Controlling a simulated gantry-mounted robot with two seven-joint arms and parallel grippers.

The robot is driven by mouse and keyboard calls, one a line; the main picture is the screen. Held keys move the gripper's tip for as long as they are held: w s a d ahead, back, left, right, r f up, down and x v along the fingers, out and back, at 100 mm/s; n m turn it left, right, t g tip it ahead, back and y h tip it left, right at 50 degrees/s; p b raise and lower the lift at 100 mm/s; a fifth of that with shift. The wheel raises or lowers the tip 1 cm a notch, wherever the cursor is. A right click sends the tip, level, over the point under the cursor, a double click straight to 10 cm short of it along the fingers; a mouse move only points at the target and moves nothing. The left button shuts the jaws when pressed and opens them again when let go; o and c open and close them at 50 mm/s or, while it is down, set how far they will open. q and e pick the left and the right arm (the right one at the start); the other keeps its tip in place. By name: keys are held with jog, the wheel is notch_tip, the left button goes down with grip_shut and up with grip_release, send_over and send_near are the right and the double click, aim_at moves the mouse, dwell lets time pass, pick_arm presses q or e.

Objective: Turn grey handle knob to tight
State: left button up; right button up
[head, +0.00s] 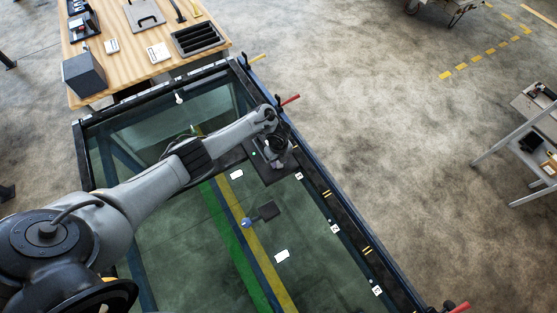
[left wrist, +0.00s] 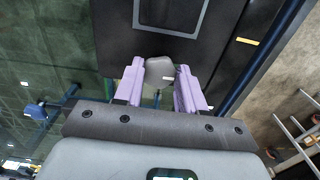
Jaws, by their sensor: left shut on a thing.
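The grey handle knob (left wrist: 160,72) shows in the left wrist view as a rounded grey piece on a dark panel (left wrist: 115,35). My left gripper (left wrist: 161,78) has its two pale purple fingers on either side of the knob and is shut on it. In the head view the left gripper (head: 275,158) is over the dark box (head: 283,175) at the right side of the glass-topped trolley, and the knob is hidden there. I cannot read any mark for tight. My right gripper is not in view.
The glass trolley top (head: 215,255) has a dark frame and a red handle (head: 290,99) at its edge. A wooden table (head: 130,60) with trays stands behind.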

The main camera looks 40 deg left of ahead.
aim_at(278, 162)
pick_arm(q)
jog(key=o, duration=1.1)
jog(key=shift+c, duration=0.2)
notch_tip(278, 162, up, 11)
jog(key=p, duration=0.2)
jog(key=shift+p, duration=0.4)
jog(key=shift+f, duration=0.1)
